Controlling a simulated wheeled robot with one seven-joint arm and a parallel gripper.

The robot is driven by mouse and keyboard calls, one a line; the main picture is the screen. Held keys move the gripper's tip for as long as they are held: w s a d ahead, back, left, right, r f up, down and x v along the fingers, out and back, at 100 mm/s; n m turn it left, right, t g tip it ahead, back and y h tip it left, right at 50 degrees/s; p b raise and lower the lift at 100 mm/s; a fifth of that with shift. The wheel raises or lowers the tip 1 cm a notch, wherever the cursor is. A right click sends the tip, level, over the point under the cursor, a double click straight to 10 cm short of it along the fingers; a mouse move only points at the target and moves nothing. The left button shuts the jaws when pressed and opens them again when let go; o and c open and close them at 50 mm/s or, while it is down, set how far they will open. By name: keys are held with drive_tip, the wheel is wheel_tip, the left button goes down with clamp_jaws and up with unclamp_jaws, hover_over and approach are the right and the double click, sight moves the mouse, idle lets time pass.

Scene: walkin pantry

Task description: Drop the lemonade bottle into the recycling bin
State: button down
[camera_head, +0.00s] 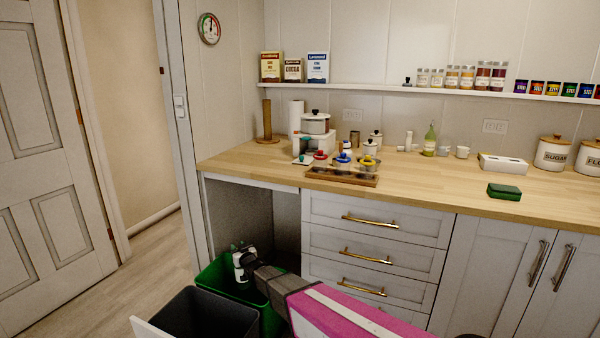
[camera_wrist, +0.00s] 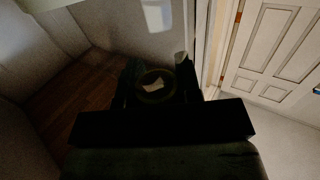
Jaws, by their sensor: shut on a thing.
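My gripper (camera_head: 243,262) is low at the left end of the counter, over the open green bin (camera_head: 213,275), which appears to be the recycling bin. In the wrist view my gripper (camera_wrist: 157,80) is shut on a round, dark yellowish-green thing with a pale patch, which I take to be the lemonade bottle (camera_wrist: 152,97). It is dim, and its label cannot be read. In the head view the held bottle is mostly hidden by my gripper.
A dark bin (camera_head: 190,303) stands in front of the green bin. Drawers (camera_head: 375,235) are to the right. The counter (camera_head: 420,190) holds jars, canisters and a green bottle (camera_head: 430,143). A white door (camera_head: 50,190) and clear floor are at left.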

drive_tip(key=shift+f, duration=0.15)
drive_tip(key=c, duration=0.7)
unclamp_jaws()
drive_tip(key=shift+s+d, duration=0.1)
drive_tip(key=v, duration=1)
drive_tip(key=shift+s+d, duration=0.15)
drive_tip(key=shift+s, duration=0.1)
